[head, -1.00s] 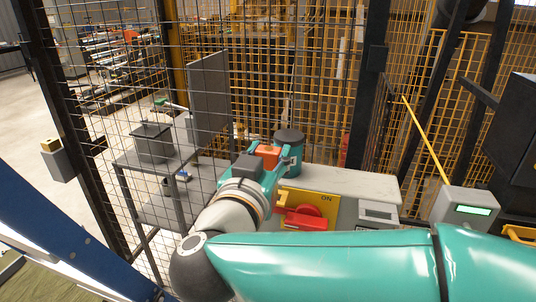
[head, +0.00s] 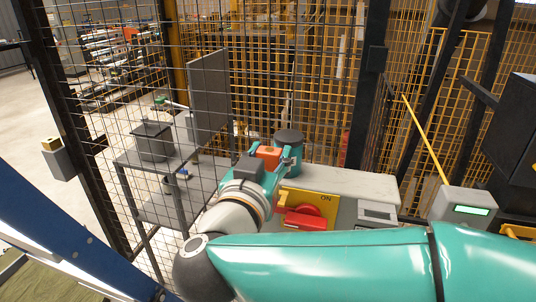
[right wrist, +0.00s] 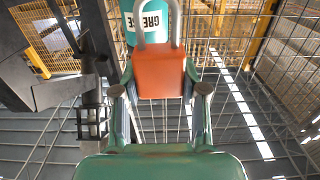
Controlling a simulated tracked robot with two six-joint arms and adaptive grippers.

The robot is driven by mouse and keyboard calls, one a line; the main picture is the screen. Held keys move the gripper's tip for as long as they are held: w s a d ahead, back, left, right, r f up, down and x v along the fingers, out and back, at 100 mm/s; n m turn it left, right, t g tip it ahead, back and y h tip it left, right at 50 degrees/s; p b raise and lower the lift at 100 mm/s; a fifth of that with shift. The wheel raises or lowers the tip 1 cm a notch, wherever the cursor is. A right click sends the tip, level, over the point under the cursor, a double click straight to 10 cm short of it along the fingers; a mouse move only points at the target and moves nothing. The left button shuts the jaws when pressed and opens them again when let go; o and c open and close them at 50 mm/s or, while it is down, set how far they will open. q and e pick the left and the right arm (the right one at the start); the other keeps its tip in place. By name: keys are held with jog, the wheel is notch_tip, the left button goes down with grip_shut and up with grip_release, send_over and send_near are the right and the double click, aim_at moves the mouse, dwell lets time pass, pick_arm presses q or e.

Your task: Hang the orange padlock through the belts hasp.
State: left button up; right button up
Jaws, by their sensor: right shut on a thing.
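The orange padlock (head: 268,154) is held by my right gripper (head: 276,163) above the pale ledge of the control box. In the right wrist view the padlock (right wrist: 158,72) sits between the two fingers of the gripper (right wrist: 160,92), with its grey shackle (right wrist: 140,25) pointing away from the gripper. Behind it is a teal and white tub marked with the letters GRE (right wrist: 150,15). A red rotary handle (head: 304,218) on a yellow plate marked ON is below and right of the gripper. I cannot make out the belts hasp. My left gripper is out of view.
A pale ledge (head: 345,183) runs right of the gripper, with the dark-lidded tub (head: 289,140) on it. Wire mesh fencing (head: 110,110) stands at the left and back. A grey box with a lit display (head: 470,210) is at the right.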

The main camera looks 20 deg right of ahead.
dwell(0.8)
jog(key=shift+f+b, duration=1.45)
jog(key=shift+f, duration=1.1)
jog(key=o, duration=1.3)
jog(key=shift+a, duration=0.1)
jog(key=v, duration=1.2)
